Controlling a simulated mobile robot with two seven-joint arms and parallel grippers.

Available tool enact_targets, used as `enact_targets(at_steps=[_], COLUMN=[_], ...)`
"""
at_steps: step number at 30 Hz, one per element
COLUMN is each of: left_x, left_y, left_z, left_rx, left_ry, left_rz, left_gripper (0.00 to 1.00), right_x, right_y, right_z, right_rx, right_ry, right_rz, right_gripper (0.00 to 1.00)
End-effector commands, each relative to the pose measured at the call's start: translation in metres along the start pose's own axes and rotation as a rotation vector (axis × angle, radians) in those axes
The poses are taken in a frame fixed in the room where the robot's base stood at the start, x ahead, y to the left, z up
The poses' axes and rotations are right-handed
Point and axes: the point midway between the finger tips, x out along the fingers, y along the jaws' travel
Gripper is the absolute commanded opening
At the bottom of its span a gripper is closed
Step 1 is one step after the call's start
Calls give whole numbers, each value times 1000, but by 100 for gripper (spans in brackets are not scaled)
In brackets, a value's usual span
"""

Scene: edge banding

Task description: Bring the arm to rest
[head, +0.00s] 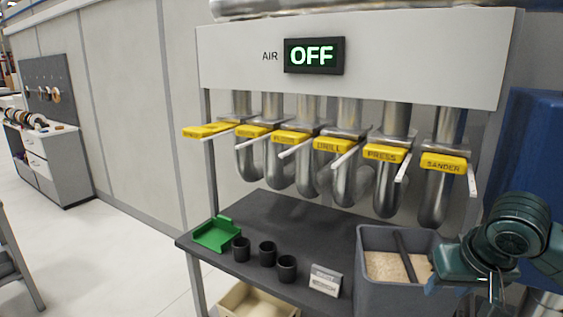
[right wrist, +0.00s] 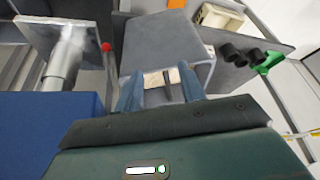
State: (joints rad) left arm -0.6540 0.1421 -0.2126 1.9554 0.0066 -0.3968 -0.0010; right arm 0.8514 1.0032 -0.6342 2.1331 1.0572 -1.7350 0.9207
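My right arm (head: 512,232), dark green, comes in from the right edge of the head view, in front of the right end of the bench. My right gripper is mostly hidden behind the arm there. In the right wrist view my right gripper (right wrist: 160,84) shows two blue fingers standing apart with nothing between them. Beyond them is the grey bin (right wrist: 168,45), which also shows in the head view (head: 385,291). I cannot tell how far the fingers are from its wall. My left gripper is in neither view.
The dark bench (head: 290,218) carries a green tray (head: 216,234), three black cups (head: 267,254) and a small labelled block (head: 326,280). Above hang metal pipes with yellow-labelled levers (head: 334,146) and a display (head: 314,56) reading OFF.

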Motion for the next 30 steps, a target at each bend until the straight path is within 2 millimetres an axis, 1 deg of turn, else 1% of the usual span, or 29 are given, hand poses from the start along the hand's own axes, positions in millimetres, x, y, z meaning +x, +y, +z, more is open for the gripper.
enact_targets(at_steps=[1, 5, 8, 11, 12, 14, 15, 17, 18, 20, 22, 23, 24, 27, 30], left_x=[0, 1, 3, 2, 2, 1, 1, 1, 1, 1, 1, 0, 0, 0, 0], left_y=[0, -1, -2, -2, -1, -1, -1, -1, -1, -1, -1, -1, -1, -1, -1], left_z=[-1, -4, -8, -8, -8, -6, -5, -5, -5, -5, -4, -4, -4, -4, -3], left_rx=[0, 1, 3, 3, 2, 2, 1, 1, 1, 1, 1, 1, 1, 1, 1], left_ry=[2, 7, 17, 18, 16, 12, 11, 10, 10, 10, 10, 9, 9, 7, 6], left_rz=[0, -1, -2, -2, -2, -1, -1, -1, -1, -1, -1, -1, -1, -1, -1], left_gripper=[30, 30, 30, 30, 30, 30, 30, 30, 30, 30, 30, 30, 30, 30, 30], right_x=[16, 49, 76, 107, 120, 139, 152, 169, 179, 193, 207, 212, 217, 225, 228], right_y=[-12, -37, -58, -81, -90, -102, -109, -116, -119, -121, -120, -119, -117, -110, -103], right_z=[5, 12, 23, 40, 49, 65, 77, 96, 110, 133, 163, 176, 193, 234, 265], right_rx=[-21, -72, -106, -137, -145, -155, -160, -164, -167, -170, -177, -182, -191, -219, -251], right_ry=[0, 30, 63, 107, 129, 169, 197, 239, 268, 309, 350, 367, 387, 423, 442], right_rz=[-39, -129, -204, -283, -315, -357, -379, -400, -405, -405, -386, -375, -355, -300, -252], right_gripper=[40, 40, 40, 40, 40, 40, 40, 40, 40, 40, 40, 40, 40, 40, 40])
